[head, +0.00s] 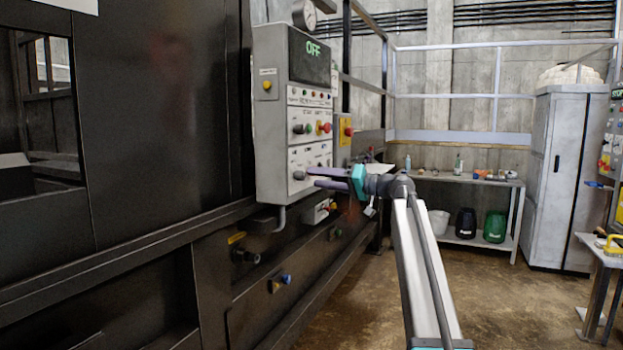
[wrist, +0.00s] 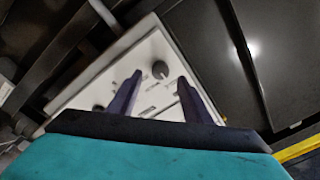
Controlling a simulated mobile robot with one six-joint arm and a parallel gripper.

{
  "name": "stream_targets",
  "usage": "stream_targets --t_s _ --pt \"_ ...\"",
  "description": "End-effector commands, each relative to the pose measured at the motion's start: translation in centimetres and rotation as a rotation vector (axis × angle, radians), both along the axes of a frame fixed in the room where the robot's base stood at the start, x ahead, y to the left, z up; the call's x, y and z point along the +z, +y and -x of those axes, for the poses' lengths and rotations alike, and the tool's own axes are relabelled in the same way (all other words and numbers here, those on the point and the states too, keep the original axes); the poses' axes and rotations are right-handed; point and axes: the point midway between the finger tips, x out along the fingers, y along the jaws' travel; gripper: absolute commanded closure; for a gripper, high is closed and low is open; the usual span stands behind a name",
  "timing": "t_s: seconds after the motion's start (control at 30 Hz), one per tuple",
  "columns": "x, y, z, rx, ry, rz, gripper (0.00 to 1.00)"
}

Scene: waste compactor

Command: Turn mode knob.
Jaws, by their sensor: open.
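The control box (head: 272,130) is a pale grey panel on the dark machine, with a screen (head: 314,48) reading OFF. A dark round knob (head: 299,175) sits low on its front face. In the wrist view, a dark knob (wrist: 160,69) shows between my fingertips, apart from both, and a second dark knob (wrist: 98,107) lies to the left. The labels are too small to read, so I cannot tell which is the mode knob. My gripper (head: 312,177) is open and empty, its fingers pointing at the lower panel; they also show in the wrist view (wrist: 159,78).
Red, green and yellow buttons sit above on the box. A yellow plate with a red button (head: 345,131) is beside it. A workbench (head: 455,178) and a grey cabinet (head: 560,180) stand behind. The floor at right is mostly clear.

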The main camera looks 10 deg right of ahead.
Motion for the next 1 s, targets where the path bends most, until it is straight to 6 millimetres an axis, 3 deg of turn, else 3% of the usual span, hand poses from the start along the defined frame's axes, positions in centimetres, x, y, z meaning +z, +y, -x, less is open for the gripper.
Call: stream_targets --t_s 0.5,1.0 --pt "-0.3 -6.5 4.6 -0.001 -0.001 0.001 0.55" --pt "-0.4 -7.5 5.4 -0.001 0.0 0.001 0.55"
